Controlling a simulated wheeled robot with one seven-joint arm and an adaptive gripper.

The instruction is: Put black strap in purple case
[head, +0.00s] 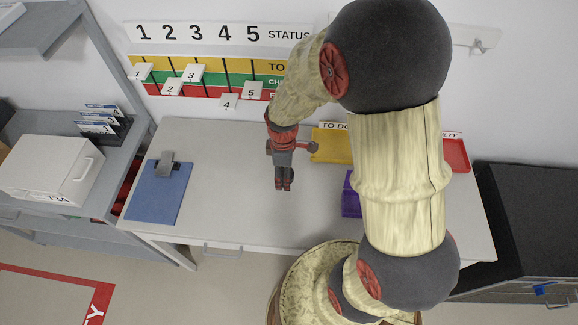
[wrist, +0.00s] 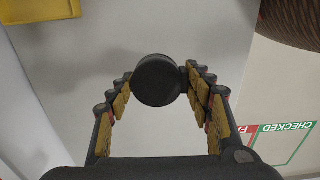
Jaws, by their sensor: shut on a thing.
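My gripper (head: 284,187) hangs above the white table, left of the purple case, with its fingers pointing down. In the wrist view its fingertips (wrist: 158,88) are shut on a dark, round, disc-like thing, which I take to be the black strap (wrist: 158,78). In the head view the strap cannot be made out against the dark fingers. The purple case (head: 350,196) stands on the table to the right of my gripper. Most of it is hidden behind my arm, so its inside cannot be seen.
A yellow tray (head: 331,146) and a red tray (head: 456,155) stand at the back of the table (head: 225,160). A blue clipboard (head: 157,196) lies at the left. A white drawer box (head: 50,168) stands on a side shelf. The table between clipboard and gripper is clear.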

